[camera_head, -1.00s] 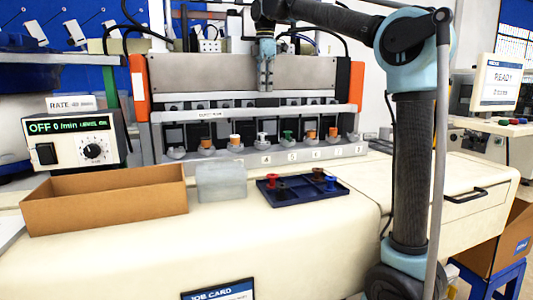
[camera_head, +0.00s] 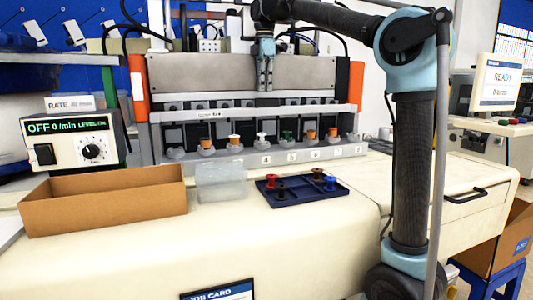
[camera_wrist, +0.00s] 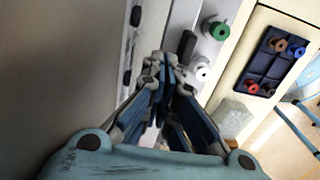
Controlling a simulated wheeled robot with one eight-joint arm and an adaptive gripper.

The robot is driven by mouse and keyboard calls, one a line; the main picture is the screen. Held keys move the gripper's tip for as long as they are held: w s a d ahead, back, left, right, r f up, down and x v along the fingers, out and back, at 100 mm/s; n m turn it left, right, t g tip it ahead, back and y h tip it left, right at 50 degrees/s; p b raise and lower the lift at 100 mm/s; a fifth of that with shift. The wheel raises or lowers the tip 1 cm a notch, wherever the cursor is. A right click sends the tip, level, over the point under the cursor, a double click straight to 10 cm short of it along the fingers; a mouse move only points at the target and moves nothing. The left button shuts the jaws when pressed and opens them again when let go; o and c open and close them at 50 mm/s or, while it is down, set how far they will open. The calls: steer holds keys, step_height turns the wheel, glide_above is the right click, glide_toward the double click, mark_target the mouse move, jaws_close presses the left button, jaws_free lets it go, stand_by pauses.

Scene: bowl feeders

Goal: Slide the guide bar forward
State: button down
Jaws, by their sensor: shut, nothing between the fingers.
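A long pale horizontal bar (camera_head: 250,114), which I take for the guide bar, spans the front of the machine between orange end pieces. Small labels sit on it, and a row of spools stands below it. My gripper (camera_head: 265,88) points down in front of the grey panel, just above the bar. Its fingers are together and empty. In the wrist view my gripper (camera_wrist: 166,62) reaches toward pale rails, beside a green spool (camera_wrist: 220,31) and a white spool (camera_wrist: 202,75). I cannot tell whether the fingertips touch the bar.
A cardboard box (camera_head: 105,212), a translucent block (camera_head: 220,184) and a dark blue tray (camera_head: 295,197) with several spools lie on the cream worktop. A controller (camera_head: 75,142) showing OFF stands at left. The grey panel (camera_head: 205,75) rises behind my gripper.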

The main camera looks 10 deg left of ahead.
mark_target(265, 100)
steer(key=shift+f, duration=0.1)
steer(key=shift+f, duration=2.6)
steer(key=shift+s, duration=0.1)
